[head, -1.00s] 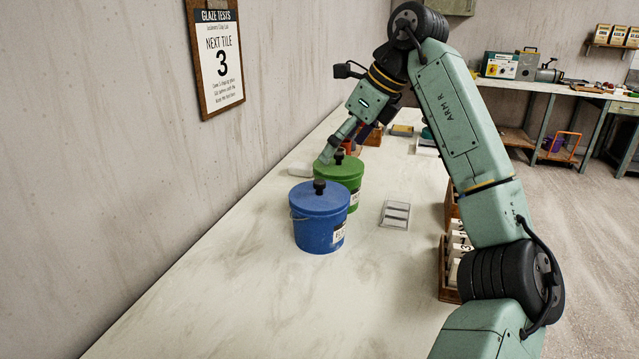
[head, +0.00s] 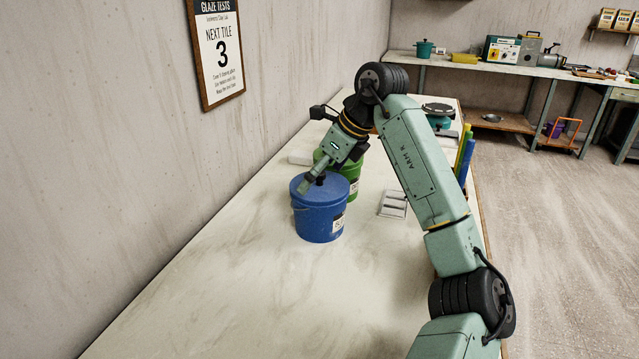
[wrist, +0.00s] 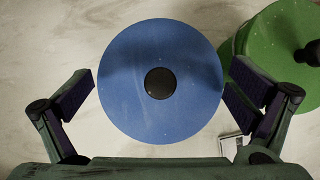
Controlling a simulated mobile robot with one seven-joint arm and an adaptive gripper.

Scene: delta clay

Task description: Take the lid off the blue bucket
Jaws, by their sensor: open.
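The blue bucket (head: 320,222) stands upright on the table with its blue lid (head: 303,183) on top. The lid has a dark round knob (wrist: 160,83) at its centre. My gripper (head: 311,186) is over the lid in the head view and hides part of it and the knob. In the wrist view my gripper (wrist: 160,92) is open, its two fingers on either side of the lid disc, with the knob between them and apart from both. I cannot tell the exact height of the fingertips above the knob.
A green bucket (head: 352,190) with a green lid (wrist: 285,45) and dark knob stands close behind the blue one, near my right finger in the wrist view. A small tray (head: 393,204) lies to the right. The table front (head: 230,290) is clear.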

